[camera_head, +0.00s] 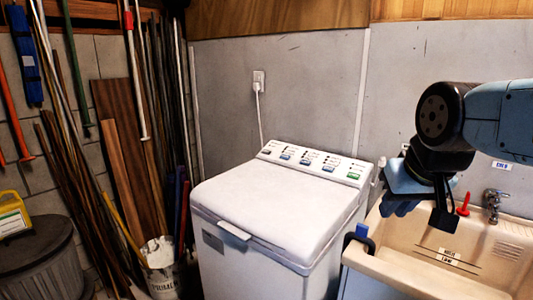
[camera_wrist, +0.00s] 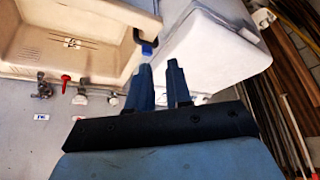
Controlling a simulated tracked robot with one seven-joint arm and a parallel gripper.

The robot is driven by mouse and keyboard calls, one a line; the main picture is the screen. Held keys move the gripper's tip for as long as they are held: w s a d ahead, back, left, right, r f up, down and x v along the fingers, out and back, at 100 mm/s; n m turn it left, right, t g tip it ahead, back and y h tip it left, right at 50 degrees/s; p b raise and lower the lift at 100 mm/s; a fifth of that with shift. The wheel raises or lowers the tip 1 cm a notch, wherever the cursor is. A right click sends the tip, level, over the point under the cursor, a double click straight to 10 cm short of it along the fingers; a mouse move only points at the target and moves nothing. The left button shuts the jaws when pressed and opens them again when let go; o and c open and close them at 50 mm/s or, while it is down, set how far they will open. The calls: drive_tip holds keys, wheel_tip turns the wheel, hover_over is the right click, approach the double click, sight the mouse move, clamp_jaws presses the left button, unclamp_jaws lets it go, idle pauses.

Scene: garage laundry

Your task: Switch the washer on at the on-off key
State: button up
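The washer (camera_head: 270,215) is a white top-loader with its lid shut; part of it also shows in the wrist view (camera_wrist: 210,48). Its sloping control panel (camera_head: 312,164) runs along the back edge, with several blue keys and one green key (camera_head: 354,177) at the right end. The labels are too small to read, so I cannot tell for sure which key is on-off. My gripper (camera_head: 400,208) is right of the panel, above the sink's left side. In the wrist view my gripper (camera_wrist: 160,72) has its two blue fingers apart, with nothing between them.
A beige sink (camera_head: 440,255) with a tap (camera_head: 492,203) and a red handle (camera_head: 464,204) stands right of the washer. A dark-blue clip-like thing (camera_head: 359,238) sits on its left rim. Boards and poles lean at left, by a paint bucket (camera_head: 162,275).

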clamp_jaws()
idle(1.3)
